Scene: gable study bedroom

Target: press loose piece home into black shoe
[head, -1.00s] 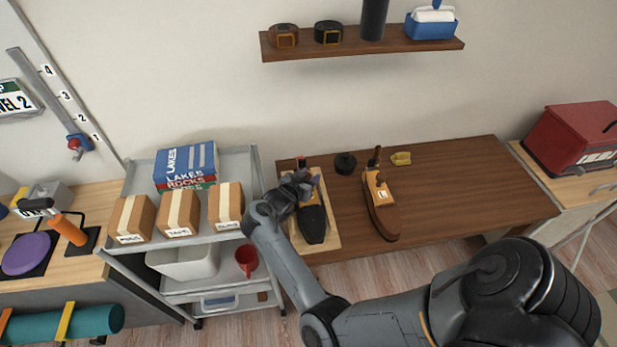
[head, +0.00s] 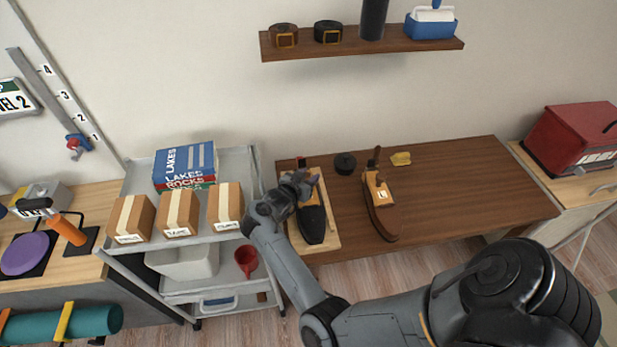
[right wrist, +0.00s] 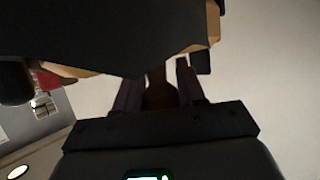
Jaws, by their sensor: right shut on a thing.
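The black shoe (head: 312,228) lies on a light wooden board (head: 328,232) at the left end of the brown table, toe toward me. My right gripper (head: 308,182) is over its heel end and covers that part. In the right wrist view, my right gripper (right wrist: 160,88) is shut on a dark brown piece (right wrist: 160,92), likely the loose piece. A large dark form fills the top of that view. How far the piece sits in the shoe is hidden. My left gripper is not in view.
A brown shoe (head: 383,215) with a wooden insert marked L stands to the right. A black round tin (head: 345,163) and a yellow item (head: 400,158) lie behind. A cart with cardboard boxes (head: 178,213) stands left. The table's right part (head: 470,195) is clear.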

